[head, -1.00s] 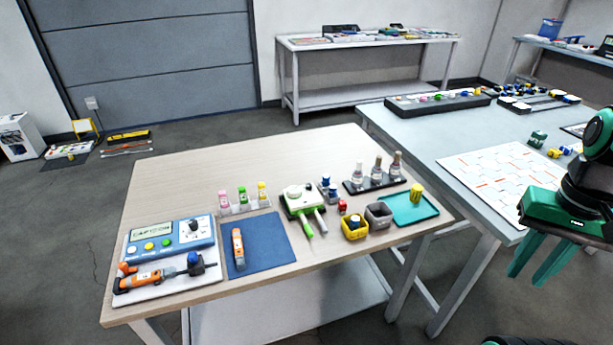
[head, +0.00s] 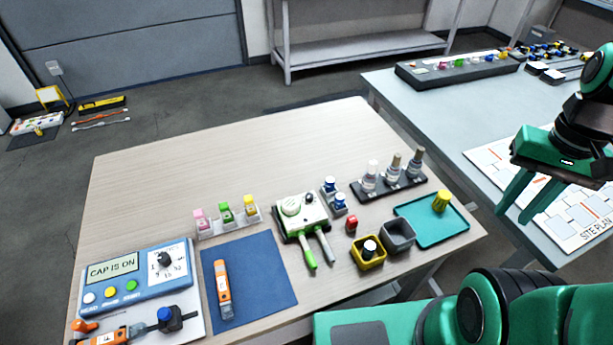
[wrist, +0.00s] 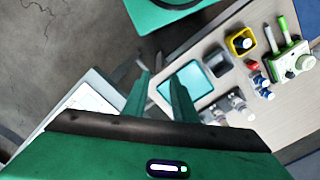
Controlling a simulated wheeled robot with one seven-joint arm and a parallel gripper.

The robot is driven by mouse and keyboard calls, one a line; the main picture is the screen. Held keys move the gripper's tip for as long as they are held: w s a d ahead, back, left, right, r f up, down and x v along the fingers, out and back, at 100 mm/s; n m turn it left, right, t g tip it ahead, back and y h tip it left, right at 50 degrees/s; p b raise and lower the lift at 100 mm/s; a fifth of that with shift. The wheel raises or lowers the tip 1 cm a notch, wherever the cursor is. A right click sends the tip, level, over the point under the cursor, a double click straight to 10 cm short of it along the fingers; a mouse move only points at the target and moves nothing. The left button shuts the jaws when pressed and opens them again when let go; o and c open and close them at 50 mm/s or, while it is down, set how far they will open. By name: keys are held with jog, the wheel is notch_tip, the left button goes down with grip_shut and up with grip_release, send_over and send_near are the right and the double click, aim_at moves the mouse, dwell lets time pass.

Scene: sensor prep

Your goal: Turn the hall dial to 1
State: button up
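A blue meter unit (head: 136,272) stands at the front left of the wooden table. Its screen reads "CAP IS ON". A black dial knob (head: 164,259) sits on a white numbered face at its right; the small marks and pointer are too small to read surely. No "hall" label is legible. My gripper (head: 513,214) is at the right, over the gap by the grey table, far from the dial. It is open and empty; its two green fingers also show apart in the wrist view (wrist: 160,75).
An orange tool (head: 222,290) lies on a blue mat (head: 262,270). A white-and-green device (head: 302,214), small bottles, a yellow bin (head: 368,262), a grey bin (head: 398,238) and a teal tray (head: 462,226) crowd the table's right. The table's back is bare.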

jog(key=shift+w+d, duration=0.1)
jog(key=shift+w, duration=0.05)
jog(key=w+a+r+n, duration=0.1)
jog(key=w+a, duration=0.2)
jog(key=w, duration=0.3)
jog(key=n, duration=0.4)
send_near(309, 195)
notch_tip(309, 195, down, 8)
jog(key=shift+s, duration=0.1)
jog(key=shift+c, duration=0.6)
grip_shut()
